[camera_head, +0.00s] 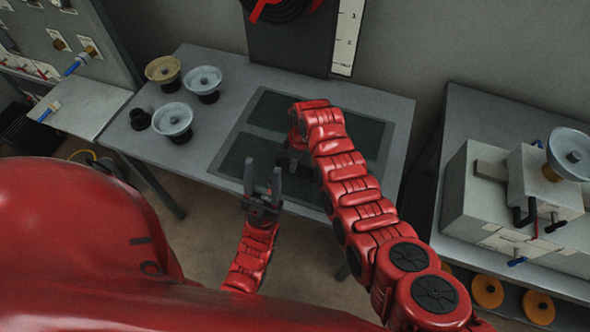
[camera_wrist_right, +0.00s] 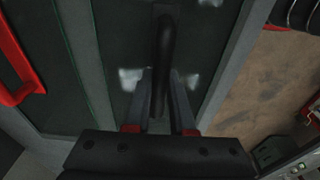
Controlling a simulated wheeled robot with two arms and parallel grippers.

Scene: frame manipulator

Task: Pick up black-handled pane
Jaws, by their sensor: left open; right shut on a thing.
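The black-handled pane is a dark glass sheet (camera_wrist_right: 120,55) lying flat on the grey table in the right wrist view, with a black bar handle (camera_wrist_right: 165,50) on it. My right gripper (camera_wrist_right: 160,85) is shut on this handle, one finger on each side. In the head view, dark glass (camera_head: 250,160) shows on the table, and my right arm hides the handle and part of the glass. My left gripper (camera_head: 263,180) is open and empty, pointing up in front of the table's near edge.
A red bar handle (camera_wrist_right: 20,70) is left of the pane in the right wrist view. Several round knobs (camera_head: 172,120) stand on the table's left (camera_head: 205,150). A grey machine (camera_head: 500,200) stands on a bench at right. A ruler board (camera_head: 346,35) rises behind.

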